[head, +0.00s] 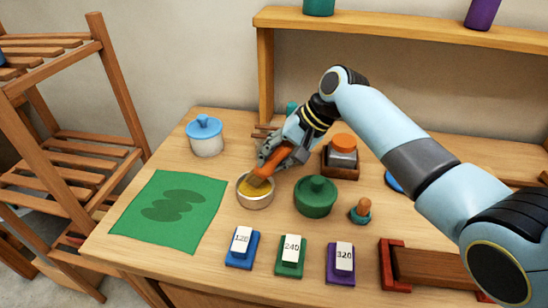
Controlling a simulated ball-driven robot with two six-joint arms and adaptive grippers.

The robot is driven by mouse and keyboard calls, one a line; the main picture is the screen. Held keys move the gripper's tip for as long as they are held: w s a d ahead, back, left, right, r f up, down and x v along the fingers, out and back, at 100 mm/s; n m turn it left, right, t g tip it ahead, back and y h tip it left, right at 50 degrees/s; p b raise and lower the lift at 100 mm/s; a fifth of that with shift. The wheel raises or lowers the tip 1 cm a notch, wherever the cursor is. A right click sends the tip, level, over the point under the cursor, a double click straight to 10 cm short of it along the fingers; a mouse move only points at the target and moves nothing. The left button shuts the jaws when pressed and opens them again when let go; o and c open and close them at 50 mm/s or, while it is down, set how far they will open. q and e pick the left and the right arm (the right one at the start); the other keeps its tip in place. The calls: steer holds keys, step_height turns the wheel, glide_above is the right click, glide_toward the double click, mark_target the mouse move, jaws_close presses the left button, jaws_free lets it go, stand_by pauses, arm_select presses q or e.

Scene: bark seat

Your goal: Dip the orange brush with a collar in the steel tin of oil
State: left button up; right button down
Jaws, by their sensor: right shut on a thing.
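The steel tin of oil (255,203) stands open on the table, with yellow-brown oil showing inside. My right gripper (271,164) is shut on the orange brush (265,170) and holds it tilted, its lower end at the tin's mouth. The brush's tip appears to be inside the rim, over or in the oil; I cannot tell how deep. The brush's collar is not clear behind the fingers. My left gripper is not in view.
A green lidded pot (315,197) stands close right of the tin, and a blue-lidded white pot (205,137) behind left. A green cloth (172,211) lies left. Numbered blocks (290,256) line the front. A wooden shelf (400,26) stands behind.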

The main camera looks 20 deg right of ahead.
steer(key=shift+f, duration=0.5)
stand_by(0.5)
steer(key=shift+s+f, duration=0.1)
steer(key=shift+f, duration=0.05)
stand_by(1.6)
step_height(320, 180, up, 5)
steer(key=p, duration=0.6)
steer(key=shift+r+p, duration=0.65)
steer(key=shift+r, duration=0.5)
steer(key=shift+f, duration=0.1)
